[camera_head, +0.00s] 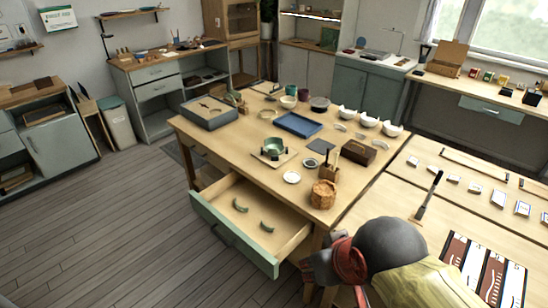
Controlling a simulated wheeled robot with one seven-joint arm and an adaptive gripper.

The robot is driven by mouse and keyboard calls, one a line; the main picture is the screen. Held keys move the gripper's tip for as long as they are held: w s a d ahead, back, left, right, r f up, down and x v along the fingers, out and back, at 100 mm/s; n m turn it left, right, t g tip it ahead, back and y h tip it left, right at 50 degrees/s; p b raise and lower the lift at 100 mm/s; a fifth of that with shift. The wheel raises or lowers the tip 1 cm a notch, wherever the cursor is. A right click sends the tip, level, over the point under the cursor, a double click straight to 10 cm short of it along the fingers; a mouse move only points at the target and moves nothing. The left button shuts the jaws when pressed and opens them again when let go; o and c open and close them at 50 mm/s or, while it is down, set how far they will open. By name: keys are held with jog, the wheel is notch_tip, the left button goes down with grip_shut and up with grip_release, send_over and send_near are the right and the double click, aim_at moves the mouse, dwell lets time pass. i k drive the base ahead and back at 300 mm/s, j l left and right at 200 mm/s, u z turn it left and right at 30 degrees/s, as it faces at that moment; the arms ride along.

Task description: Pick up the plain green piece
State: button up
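Two small curved green pieces lie apart in the open drawer (292,243) under the table. One green piece (239,206) is toward the drawer's left. The other green piece (267,226) is nearer its middle right. At this size I cannot tell which is plain. A green bowl (274,146) stands on a small board on the table above. My arm, with a dark rounded joint, a red band and a yellow link, fills the lower right. My gripper (316,268) is at its dark left end, right of the drawer and apart from the pieces; its fingers cannot be made out.
The wooden table (235,140) carries a blue tray (299,124), a grey box (209,112), a woven basket (323,194), a brown box (358,152) and several white bowls. A second worktable (392,195) adjoins at right. The floor (110,230) left of the drawer is clear.

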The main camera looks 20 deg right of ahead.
aim_at(271, 229)
jog(key=i+l+u, duration=0.35)
jog(key=u, duration=0.15)
jog(key=i+l+u, duration=0.3)
jog(key=l+u, duration=0.15)
